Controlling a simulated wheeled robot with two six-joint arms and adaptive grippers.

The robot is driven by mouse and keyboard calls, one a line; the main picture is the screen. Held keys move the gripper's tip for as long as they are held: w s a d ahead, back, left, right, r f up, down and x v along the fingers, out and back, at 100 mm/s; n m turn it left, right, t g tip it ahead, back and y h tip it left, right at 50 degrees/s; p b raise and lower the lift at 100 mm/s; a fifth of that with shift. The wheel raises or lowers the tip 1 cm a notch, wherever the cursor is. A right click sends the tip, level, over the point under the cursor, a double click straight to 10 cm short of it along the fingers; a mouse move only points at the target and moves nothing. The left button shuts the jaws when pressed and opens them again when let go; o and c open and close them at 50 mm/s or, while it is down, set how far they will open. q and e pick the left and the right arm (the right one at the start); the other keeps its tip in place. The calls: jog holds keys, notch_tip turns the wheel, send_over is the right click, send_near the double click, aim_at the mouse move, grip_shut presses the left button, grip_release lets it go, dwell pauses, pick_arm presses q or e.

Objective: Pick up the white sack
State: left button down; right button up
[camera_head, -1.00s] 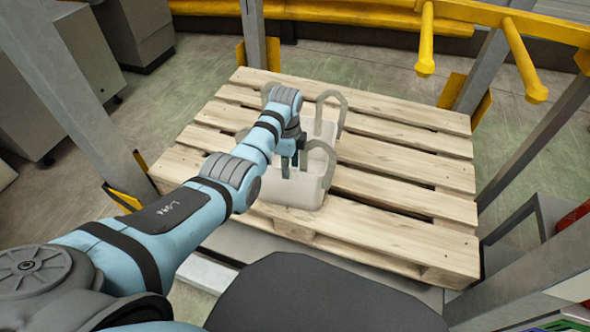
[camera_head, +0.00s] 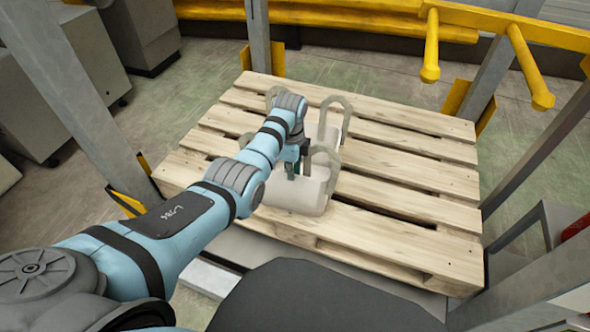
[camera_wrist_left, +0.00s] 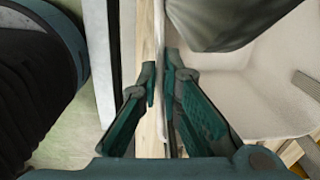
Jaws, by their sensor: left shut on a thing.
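The white sack (camera_head: 297,195) stands on the wooden pallet (camera_head: 400,180), with pale grey loop handles at its corners. My left gripper (camera_head: 298,170) is at the front part of the sack, pointing down. In the left wrist view its fingers (camera_wrist_left: 160,82) are shut on a thin edge of the sack, whose pale inside wall (camera_wrist_left: 265,95) shows to the right. The arm hides part of the sack in the head view. I cannot tell any gap between sack and pallet. My right gripper is not in view.
Grey posts stand around the pallet, one at the left (camera_head: 95,110) and one at the back (camera_head: 259,35). Yellow bars (camera_head: 430,45) project at the upper right. Bare pallet boards lie to the right of the sack.

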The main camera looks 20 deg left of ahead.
pick_arm(q)
notch_tip(320, 180, up, 20)
jog(key=p, duration=0.8)
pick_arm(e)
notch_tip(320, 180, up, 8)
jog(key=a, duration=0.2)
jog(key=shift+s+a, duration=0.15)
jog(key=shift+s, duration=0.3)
